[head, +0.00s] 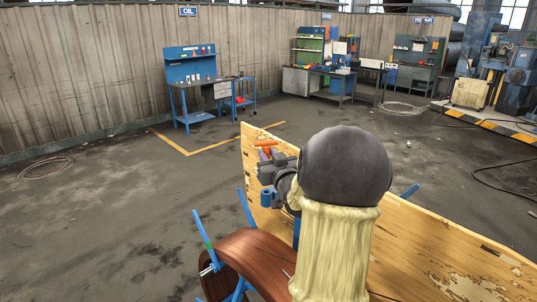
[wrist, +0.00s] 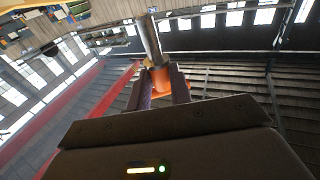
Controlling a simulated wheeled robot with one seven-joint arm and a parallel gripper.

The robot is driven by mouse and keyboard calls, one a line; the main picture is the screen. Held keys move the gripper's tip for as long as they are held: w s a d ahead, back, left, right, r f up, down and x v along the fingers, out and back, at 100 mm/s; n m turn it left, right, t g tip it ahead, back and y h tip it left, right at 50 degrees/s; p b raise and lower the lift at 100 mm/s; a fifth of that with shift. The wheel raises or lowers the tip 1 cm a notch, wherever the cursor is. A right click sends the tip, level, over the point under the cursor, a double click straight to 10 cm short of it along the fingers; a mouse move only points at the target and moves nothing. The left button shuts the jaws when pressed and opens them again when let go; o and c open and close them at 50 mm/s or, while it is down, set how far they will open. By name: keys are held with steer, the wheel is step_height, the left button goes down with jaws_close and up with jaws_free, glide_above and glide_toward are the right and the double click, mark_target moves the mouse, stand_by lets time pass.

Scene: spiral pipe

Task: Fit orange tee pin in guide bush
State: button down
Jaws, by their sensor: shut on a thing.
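The orange tee pin (wrist: 161,80) is between the two dark fingers of my gripper (wrist: 163,90) in the wrist view. A grey metal shaft (wrist: 150,38) extends beyond the orange part, away from the palm. In the head view, the orange pin (head: 265,145) shows at the grey gripper (head: 271,164), in front of the upright wooden board. A short blue cylinder (head: 266,197) is just below the gripper; I cannot tell whether it is the guide bush. My arm hides much of the area to the right. I cannot tell whether the pin touches anything.
The wooden board (head: 425,240) runs behind my arm to the lower right. A brown curved piece (head: 262,252) with blue bars (head: 247,208) is close by at lower left. Open floor (head: 110,215) lies to the left; workbenches (head: 200,90) stand far back.

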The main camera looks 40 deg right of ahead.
steer(key=shift+s, duration=0.1)
step_height(320, 180, down, 6)
steer(key=b, duration=0.6)
steer(key=shift+f+b, duration=2.6)
steer(key=shift+f, duration=0.1)
stand_by(0.7)
steer(key=c, duration=1.2)
jaws_free()
steer(key=b+v, duration=0.5)
steer(key=v, duration=1.2)
steer(key=shift+s, duration=0.25)
steer(key=shift+w, duration=0.1)
